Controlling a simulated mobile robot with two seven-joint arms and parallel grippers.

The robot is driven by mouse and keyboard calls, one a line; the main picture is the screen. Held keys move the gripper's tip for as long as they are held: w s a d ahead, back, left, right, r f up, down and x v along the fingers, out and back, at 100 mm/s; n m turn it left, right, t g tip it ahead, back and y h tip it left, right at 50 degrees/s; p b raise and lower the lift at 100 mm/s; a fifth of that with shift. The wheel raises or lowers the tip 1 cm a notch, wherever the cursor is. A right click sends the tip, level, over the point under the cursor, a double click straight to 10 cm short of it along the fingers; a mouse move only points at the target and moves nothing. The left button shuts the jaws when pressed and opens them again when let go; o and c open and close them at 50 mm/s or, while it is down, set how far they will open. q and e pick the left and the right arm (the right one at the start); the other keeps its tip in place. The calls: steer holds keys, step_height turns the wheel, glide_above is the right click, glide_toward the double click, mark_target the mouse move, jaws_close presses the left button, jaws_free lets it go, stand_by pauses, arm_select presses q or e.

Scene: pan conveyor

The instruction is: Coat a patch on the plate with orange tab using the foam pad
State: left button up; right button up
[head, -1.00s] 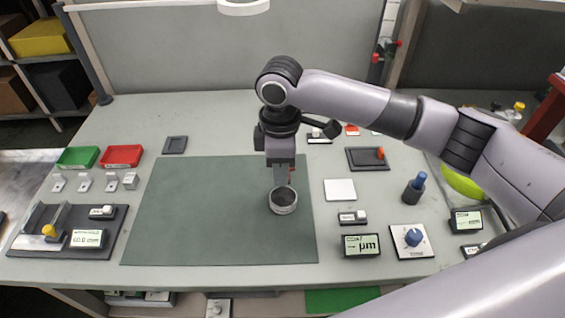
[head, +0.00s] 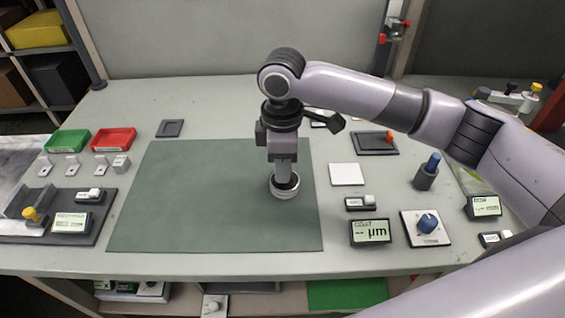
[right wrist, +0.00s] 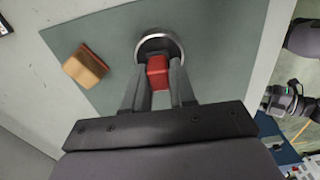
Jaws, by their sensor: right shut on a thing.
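My right gripper (head: 284,178) points straight down on the green mat, its fingertips at a round metal-rimmed dish (head: 284,193). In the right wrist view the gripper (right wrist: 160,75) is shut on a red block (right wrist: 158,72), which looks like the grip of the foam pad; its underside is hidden. The dish also shows in the right wrist view (right wrist: 149,43), dark inside, with the red block over its near rim. I cannot tell whether the pad touches its inside. The dark plate with the orange tab (head: 363,146) lies flat right of the mat.
A tan block (right wrist: 85,67) lies on the mat beside the dish, hidden in the head view. A white square (head: 347,174), a gauge reading µm (head: 371,232), and a blue knob (head: 427,223) stand right of the mat. The mat's left half (head: 180,200) is clear.

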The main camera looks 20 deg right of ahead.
steer(key=shift+f, duration=0.5)
stand_by(0.8)
steer(key=shift+s+f+p, duration=0.1)
steer(key=shift+f+p, duration=0.05)
steer(key=shift+p, duration=0.55)
stand_by(2.4)
step_height(320, 180, up, 5)
steer(key=p, duration=0.6)
steer(key=shift+r, duration=1.15)
steer(key=shift+s+d+r+m, duration=0.15)
steer(key=shift+d+m, duration=0.2)
steer(key=shift+m, duration=0.25)
steer(key=shift+s+d+m, duration=0.15)
steer(key=shift+d+m, duration=0.15)
steer(key=shift+m, duration=0.3)
steer(key=s+d+r+m, duration=0.3)
steer(key=d+m, duration=0.3)
steer(key=m, duration=0.6)
steer(key=shift+s+d, duration=0.4)
steer(key=shift+s, duration=0.4)
